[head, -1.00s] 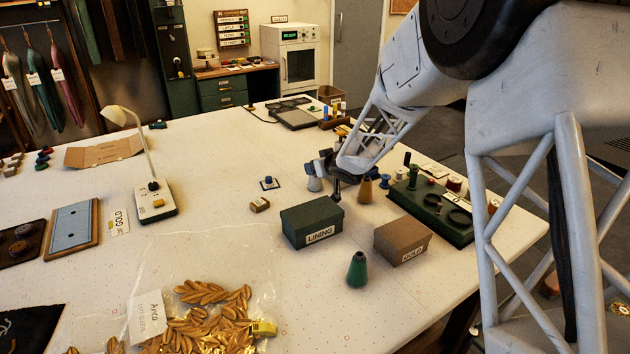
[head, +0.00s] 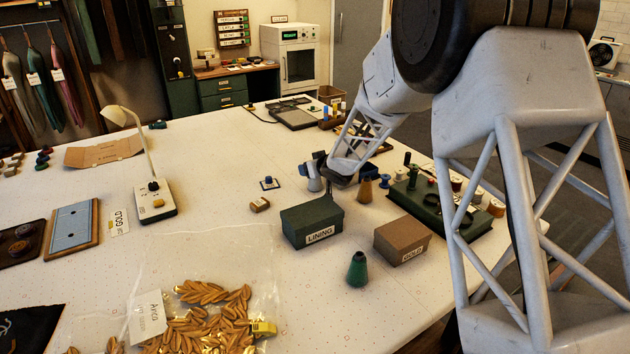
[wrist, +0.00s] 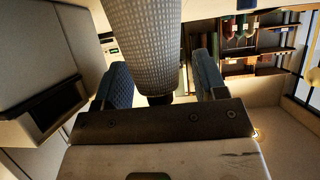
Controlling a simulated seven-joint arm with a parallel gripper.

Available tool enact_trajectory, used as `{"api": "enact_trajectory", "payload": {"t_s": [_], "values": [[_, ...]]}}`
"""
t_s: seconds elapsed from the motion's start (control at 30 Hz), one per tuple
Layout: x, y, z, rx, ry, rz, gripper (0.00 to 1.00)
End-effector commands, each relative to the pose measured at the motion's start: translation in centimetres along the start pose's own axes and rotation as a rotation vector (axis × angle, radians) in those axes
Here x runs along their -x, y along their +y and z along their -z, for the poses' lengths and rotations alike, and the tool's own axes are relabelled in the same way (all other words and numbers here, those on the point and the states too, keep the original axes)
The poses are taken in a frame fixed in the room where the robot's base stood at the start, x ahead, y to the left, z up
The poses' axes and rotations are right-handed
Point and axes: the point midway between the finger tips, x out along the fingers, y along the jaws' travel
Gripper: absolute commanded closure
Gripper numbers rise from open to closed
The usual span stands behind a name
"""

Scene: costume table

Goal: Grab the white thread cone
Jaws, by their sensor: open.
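The white thread cone (head: 313,183) stands on the table just left of my gripper in the head view, beyond the green LINING box. In the wrist view it shows as a large, pale, ribbed cone (wrist: 145,45) between the two blue finger pads. My gripper (head: 320,168) is at the cone, partly hidden by its own dark body in the head view. In the wrist view my gripper (wrist: 163,85) is open, with a clear gap between the cone and the right pad. Contact with the left pad cannot be told.
The green LINING box (head: 312,222) is in front of my gripper. A brown cone (head: 365,191) and a blue spool (head: 384,181) stand close on its right. The brown GOLD box (head: 402,240) and a green cone (head: 357,269) are nearer.

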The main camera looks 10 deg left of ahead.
Motion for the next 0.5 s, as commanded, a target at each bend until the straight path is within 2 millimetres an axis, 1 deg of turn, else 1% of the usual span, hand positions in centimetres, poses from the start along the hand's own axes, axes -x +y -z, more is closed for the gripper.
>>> {"api": "enact_trajectory", "payload": {"t_s": [0.23,0.27,0.5], "values": [[0.01,0.00,0.00,0.000,0.000,0.000,0.35],[0.01,0.00,0.00,0.000,0.000,0.000,0.36],[0.02,0.00,0.00,0.000,0.000,0.000,0.73]]}}
